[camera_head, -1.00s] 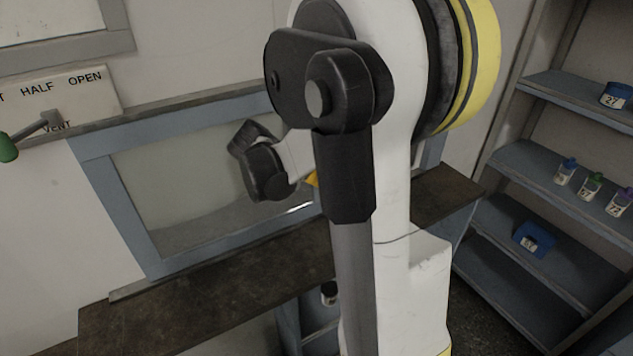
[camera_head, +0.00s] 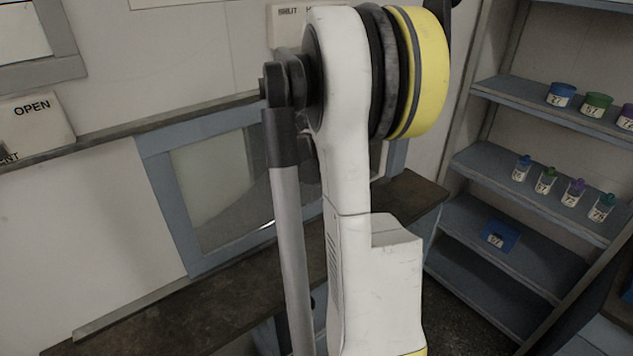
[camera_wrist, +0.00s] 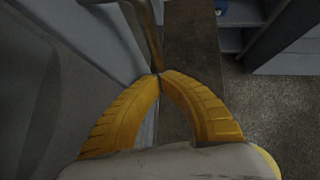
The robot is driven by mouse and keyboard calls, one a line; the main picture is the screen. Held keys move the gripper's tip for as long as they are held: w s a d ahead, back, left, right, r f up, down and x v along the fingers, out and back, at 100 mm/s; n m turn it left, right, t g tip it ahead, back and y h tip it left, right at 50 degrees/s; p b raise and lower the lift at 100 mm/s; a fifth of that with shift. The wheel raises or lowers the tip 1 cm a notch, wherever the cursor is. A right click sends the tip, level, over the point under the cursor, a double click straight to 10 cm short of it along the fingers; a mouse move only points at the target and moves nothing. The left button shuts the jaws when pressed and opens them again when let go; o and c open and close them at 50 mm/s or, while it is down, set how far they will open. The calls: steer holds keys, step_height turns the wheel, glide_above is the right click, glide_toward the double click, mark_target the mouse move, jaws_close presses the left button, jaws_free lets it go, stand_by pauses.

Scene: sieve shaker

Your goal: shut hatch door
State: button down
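The hatch (camera_head: 164,200) shows in the head view as a blue-grey frame around a glass pane, set in the wall above a dark ledge. My arm covers its right part, so I cannot tell how far its door stands open. My gripper is hidden behind my arm there. In the wrist view my gripper (camera_wrist: 158,75) has its two yellow fingers curved together with the tips meeting. A thin brownish bar (camera_wrist: 147,35) runs down to the fingertips. I cannot tell whether it is between them or just beyond.
A dark ledge (camera_head: 150,318) runs below the hatch. A sign reading OPEN (camera_head: 32,125) is on the wall at left. Blue-grey shelves (camera_head: 540,180) with several small lidded jars and a blue container (camera_head: 499,236) stand at right. Floor (camera_head: 455,310) shows between ledge and shelves.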

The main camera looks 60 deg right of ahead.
steer(key=s+d, duration=0.3)
steer(key=d, duration=0.6)
steer(key=s+d, duration=0.3)
steer(key=d, duration=0.6)
steer(key=shift+d, duration=0.3)
steer(key=shift+w, duration=0.1)
